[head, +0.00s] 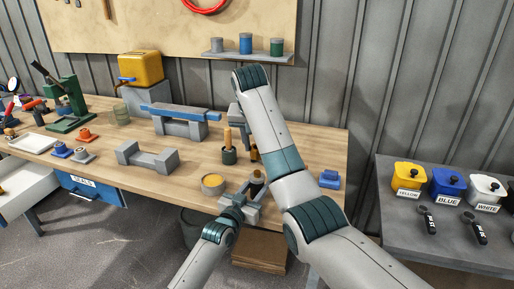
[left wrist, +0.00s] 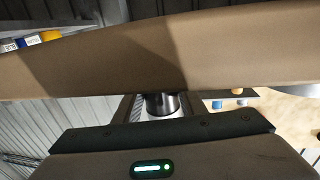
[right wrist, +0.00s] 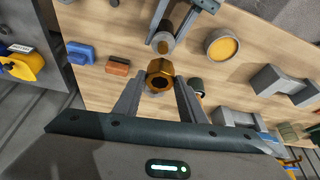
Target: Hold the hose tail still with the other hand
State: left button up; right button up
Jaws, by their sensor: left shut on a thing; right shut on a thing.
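My left gripper (head: 252,195) is low near the table's front edge, shut on the hose tail (head: 257,188), a short dark cylinder held roughly upright. The hose tail also shows between the fingers in the left wrist view (left wrist: 161,104), and in the right wrist view (right wrist: 163,44), where its end looks tan. My right gripper (right wrist: 158,92) is shut on a brass hex fitting (right wrist: 160,76) with a dark hole. The fitting and hose tail look apart in the right wrist view. In the head view my right arm partly hides that gripper.
A round pot with yellow contents (head: 213,184) stands left of the hose tail. A dark cup with an orange-handled tool (head: 229,155) stands behind. A grey cradle (head: 147,158) is farther left. A blue block (head: 329,179) lies right. A broad brown surface fills much of the left wrist view.

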pick_arm(q)
jog(key=shift+f, duration=0.3)
pick_arm(e)
notch_tip(320, 180, up, 6)
jog(key=shift+r, duration=0.2)
dwell(0.4)
pick_arm(q)
jog(key=o, duration=0.9)
jog(key=shift+c, duration=0.2)
jog(key=o, duration=0.4)
jog(key=shift+w, duration=0.1)
pick_arm(e)
jog(key=shift+w+f, duration=0.1)
pick_arm(q)
jog(key=shift+r, duration=0.1)
jog(key=shift+s+a, duration=0.1)
jog(key=shift+s, duration=0.1)
jog(key=v, duration=1.1)
jog(key=shift+s+a, duration=0.2)
jog(key=shift+s, duration=0.1)
